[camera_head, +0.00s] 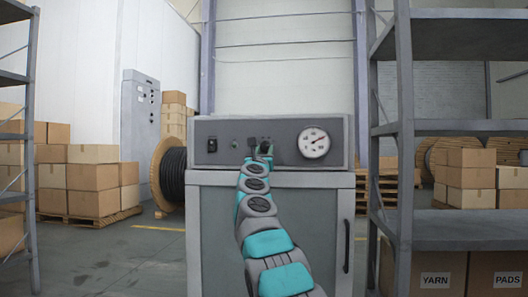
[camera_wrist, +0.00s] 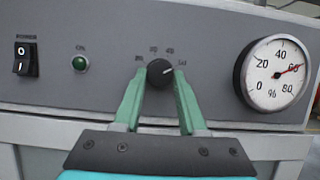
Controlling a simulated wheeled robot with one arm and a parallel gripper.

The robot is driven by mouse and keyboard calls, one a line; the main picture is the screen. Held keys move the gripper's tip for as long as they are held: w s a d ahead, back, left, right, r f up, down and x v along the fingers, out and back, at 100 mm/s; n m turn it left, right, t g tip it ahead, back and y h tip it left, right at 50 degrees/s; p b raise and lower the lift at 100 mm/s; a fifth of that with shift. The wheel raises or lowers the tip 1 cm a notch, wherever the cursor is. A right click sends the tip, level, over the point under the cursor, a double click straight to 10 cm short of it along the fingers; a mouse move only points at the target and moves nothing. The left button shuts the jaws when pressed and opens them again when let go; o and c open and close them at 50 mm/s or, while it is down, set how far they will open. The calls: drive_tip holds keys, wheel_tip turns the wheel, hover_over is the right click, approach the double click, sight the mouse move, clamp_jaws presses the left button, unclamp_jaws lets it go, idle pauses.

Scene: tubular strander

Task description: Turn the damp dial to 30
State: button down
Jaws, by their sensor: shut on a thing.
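The dial is a round black knob (camera_wrist: 160,73) on the grey panel, with small numbers around its top that are too small to read surely. Its white pointer mark points right and slightly up, toward the rightmost number. My gripper (camera_wrist: 160,80) is shut on the knob, with one green finger on each side. In the head view my gripper (camera_head: 261,152) reaches the panel (camera_head: 230,128) and mostly hides the knob. A round gauge (camera_wrist: 275,73) marked in % sits to the right, its red needle near 60. It also shows in the head view (camera_head: 313,143).
A black power switch (camera_wrist: 25,58) and a green ON lamp (camera_wrist: 80,63) sit left of the knob. The panel tops a grey cabinet (camera_head: 215,230). A shelf rack (camera_head: 450,128) stands close on the right; a cable reel (camera_head: 170,175) and boxes are on the left.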

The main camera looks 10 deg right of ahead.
drive_tip(key=shift+n, duration=0.4)
drive_tip(key=n+y, duration=0.2)
drive_tip(key=n, duration=0.2)
drive_tip(key=shift+y+p, duration=0.4)
drive_tip(key=n, duration=0.1)
drive_tip(key=n+y+p, duration=0.1)
drive_tip(key=shift+s+d+r+n, duration=0.1)
drive_tip(key=shift+d+r+n, duration=0.1)
drive_tip(key=shift+r+n, duration=0.1)
drive_tip(key=n+y+p, duration=0.1)
drive_tip(key=n, duration=0.1)
drive_tip(key=shift+n+y, duration=0.3)
drive_tip(key=n+p, duration=0.1)
drive_tip(key=n+y+p, duration=0.1)
drive_tip(key=n+p, duration=0.1)
drive_tip(key=shift+d+r, duration=0.2)
drive_tip(key=n+p, duration=0.2)
drive_tip(key=n+g+y+p, duration=0.1)
drive_tip(key=n+p, duration=0.1)
drive_tip(key=shift+r+g+y, duration=0.15)
drive_tip(key=shift+g+y, duration=0.15)
drive_tip(key=n+g+p, duration=0.1)
drive_tip(key=n+p, duration=0.2)
drive_tip(key=shift+f+p, duration=0.2)
drive_tip(key=shift+p, duration=0.1)
